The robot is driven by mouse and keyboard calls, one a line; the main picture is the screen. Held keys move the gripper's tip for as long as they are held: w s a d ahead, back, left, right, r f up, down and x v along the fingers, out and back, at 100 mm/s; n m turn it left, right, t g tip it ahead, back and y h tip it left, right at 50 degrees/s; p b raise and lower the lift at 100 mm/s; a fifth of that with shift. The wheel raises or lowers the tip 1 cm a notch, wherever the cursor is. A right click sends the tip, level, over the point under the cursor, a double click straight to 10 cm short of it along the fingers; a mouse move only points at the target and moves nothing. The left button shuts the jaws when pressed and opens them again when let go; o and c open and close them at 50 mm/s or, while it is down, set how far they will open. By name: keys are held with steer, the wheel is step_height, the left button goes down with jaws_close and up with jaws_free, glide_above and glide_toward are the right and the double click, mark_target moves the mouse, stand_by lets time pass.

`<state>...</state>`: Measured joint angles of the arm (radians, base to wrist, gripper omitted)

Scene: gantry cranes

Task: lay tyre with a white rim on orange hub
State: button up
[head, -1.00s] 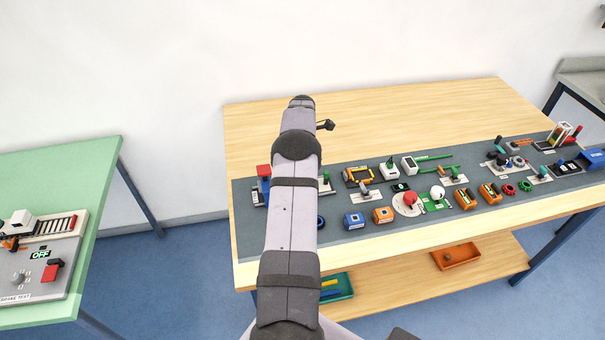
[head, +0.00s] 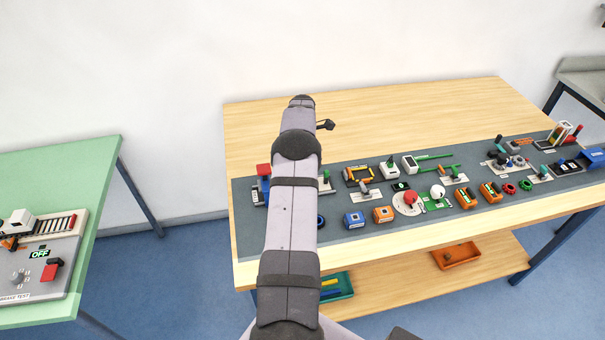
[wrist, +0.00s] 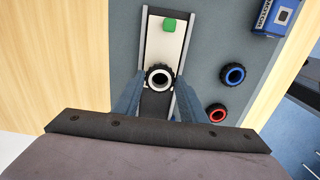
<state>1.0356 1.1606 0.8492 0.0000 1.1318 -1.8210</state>
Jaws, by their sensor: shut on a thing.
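The tyre with a white rim (wrist: 160,78) is black and knobbly. In the wrist view it sits between the two fingertips of my gripper (wrist: 159,83), which is shut on it. It is over a pale strip with dark side rails; I cannot tell whether it touches the strip. In the head view my own arm hides the gripper and this tyre. An orange box (head: 383,214) stands beside a blue box (head: 354,219) on the grey mat; I cannot make out for sure which part is the orange hub.
A tyre with a blue rim (wrist: 232,75) and one with a red rim (wrist: 217,113) lie to the right of my gripper. A green block (wrist: 169,26) is at the strip's far end. The grey mat (head: 340,238) is crowded to the right; the wooden table behind it is clear.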

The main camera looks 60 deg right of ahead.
steer(key=shift+f+b, duration=0.4)
steer(key=shift+f, duration=0.2)
stand_by(0.9)
steer(key=o, duration=1.1)
steer(key=shift+r, duration=0.15)
steer(key=shift+r+p, duration=2.15)
steer(key=shift+r, duration=1.25)
